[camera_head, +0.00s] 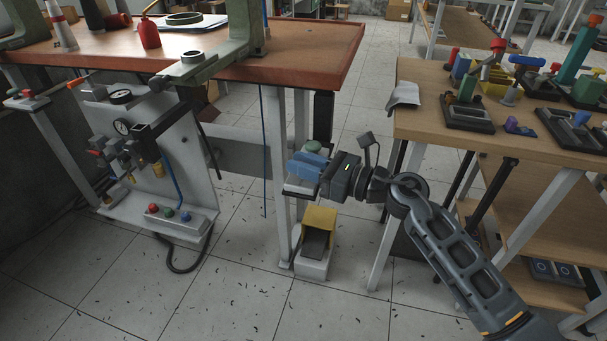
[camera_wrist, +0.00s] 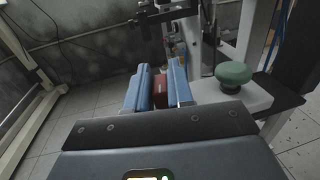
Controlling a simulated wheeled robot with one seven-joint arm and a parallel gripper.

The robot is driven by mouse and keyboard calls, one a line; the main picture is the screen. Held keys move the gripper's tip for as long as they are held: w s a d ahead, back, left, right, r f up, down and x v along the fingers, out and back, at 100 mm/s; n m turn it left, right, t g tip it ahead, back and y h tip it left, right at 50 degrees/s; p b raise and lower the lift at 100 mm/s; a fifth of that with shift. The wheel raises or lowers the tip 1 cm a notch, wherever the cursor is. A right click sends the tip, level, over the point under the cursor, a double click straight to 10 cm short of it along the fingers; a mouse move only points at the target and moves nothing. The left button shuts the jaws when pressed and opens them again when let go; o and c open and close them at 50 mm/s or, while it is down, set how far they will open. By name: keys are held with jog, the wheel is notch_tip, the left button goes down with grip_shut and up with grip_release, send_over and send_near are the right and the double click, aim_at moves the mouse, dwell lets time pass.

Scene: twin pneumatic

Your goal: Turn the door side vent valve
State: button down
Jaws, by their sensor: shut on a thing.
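My gripper (camera_head: 308,163) has blue fingers and is beside the leg of the orange-topped bench, at a small grey box (camera_head: 299,186). In the wrist view, the fingers (camera_wrist: 158,70) are shut on a dark red piece (camera_wrist: 154,98). This piece may be the door side vent valve's handle; its lower part is hidden by my gripper. It cannot be made out in the head view. A green round knob (camera_wrist: 233,74) stands on the grey box to the right of the fingers and also shows behind them in the head view (camera_head: 313,147).
A panel with gauges (camera_head: 150,170) and red, green and blue buttons stands at left, under the orange bench (camera_head: 320,60). A yellow-hooded foot pedal (camera_head: 319,219) is on the floor below my gripper. A wooden table (camera_head: 430,110) holding several fixtures stands at right.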

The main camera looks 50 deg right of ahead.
jog(key=shift+n+g+y, duration=0.4)
jog(key=shift+n+y, duration=0.6)
jog(key=shift+y, duration=0.5)
jog(key=c, duration=1.1)
grip_release()
jog(key=v, duration=0.7)
jog(key=shift+s+d, duration=0.2)
jog(key=shift+s, duration=0.15)
